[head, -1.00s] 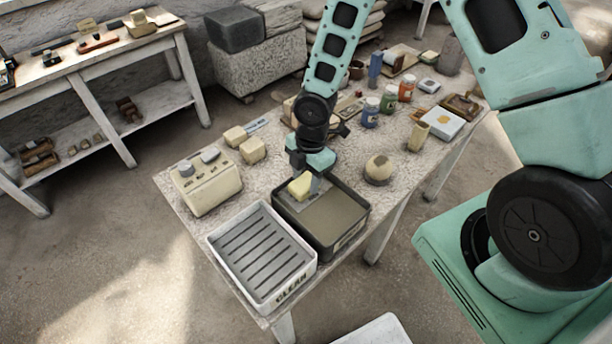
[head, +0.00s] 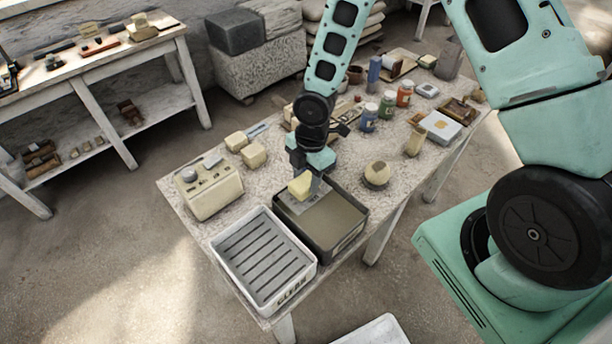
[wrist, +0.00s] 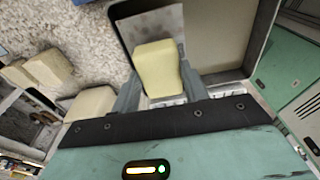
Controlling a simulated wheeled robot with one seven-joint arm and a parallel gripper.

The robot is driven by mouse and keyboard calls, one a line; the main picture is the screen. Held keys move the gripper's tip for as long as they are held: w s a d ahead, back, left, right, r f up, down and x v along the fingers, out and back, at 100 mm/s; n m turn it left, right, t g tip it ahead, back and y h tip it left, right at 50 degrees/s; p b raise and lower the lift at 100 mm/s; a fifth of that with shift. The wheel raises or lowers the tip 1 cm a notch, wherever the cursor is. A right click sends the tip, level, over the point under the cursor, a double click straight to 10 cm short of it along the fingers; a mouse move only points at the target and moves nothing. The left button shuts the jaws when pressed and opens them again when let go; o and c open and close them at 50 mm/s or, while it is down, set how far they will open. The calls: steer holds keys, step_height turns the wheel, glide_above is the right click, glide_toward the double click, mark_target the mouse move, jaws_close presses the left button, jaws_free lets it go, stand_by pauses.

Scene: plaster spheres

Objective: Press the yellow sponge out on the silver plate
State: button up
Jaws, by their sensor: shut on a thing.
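The yellow sponge (head: 300,186) is a pale block between the fingers of my gripper (head: 309,172), which is shut on it. In the wrist view the sponge (wrist: 157,68) shows with a finger of my gripper (wrist: 160,86) on either side. The silver plate (head: 311,200) is a thin grey sheet at the back left of a dark tray (head: 345,243). It also shows in the wrist view (wrist: 152,24), beyond the sponge. The sponge is over the plate; I cannot tell whether they touch. The sponge's underside is hidden.
A white slatted tray (head: 222,262) marked CLEAN stands left of the dark tray. A cream box with knobs (head: 212,192), pale blocks (head: 253,154) and a round plaster piece (head: 377,173) stand nearby. Several paint jars (head: 387,103) are further back.

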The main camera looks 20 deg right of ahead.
steer(key=shift+r+p, duration=1.7)
steer(key=shift+r, duration=0.5)
steer(key=shift+f, duration=0.1)
